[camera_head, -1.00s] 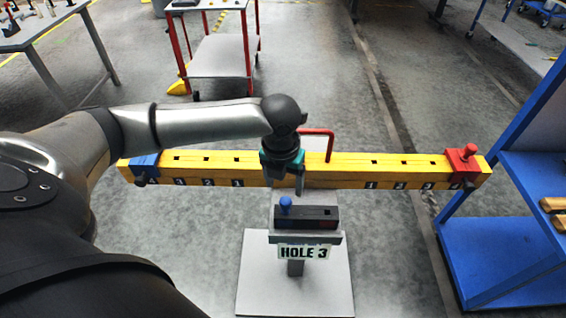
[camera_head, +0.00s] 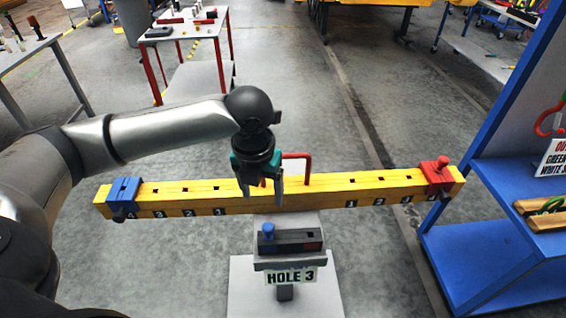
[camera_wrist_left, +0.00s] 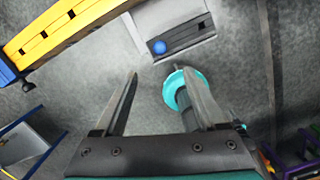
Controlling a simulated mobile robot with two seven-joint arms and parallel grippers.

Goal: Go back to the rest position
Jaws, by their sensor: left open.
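My left gripper (camera_head: 261,192) is open and empty. In the head view its fingers overlap the middle of a long yellow beam; I cannot tell the gap between them. In the left wrist view the open fingers (camera_wrist_left: 165,85) are apart, with the beam (camera_wrist_left: 62,32) at upper left. The beam (camera_head: 330,190) has numbered holes, a blue block (camera_head: 123,193) at its left end, a red block with a knob (camera_head: 438,174) at its right end, and a red handle (camera_head: 307,168) near its middle. My right gripper is not in view.
A pedestal with a "HOLE 3" sign (camera_head: 290,277) and a blue-knobbed dark box (camera_head: 290,241) stands in front of the beam. A blue shelf (camera_head: 490,245) stands at right. A red-legged table (camera_head: 187,26) is behind.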

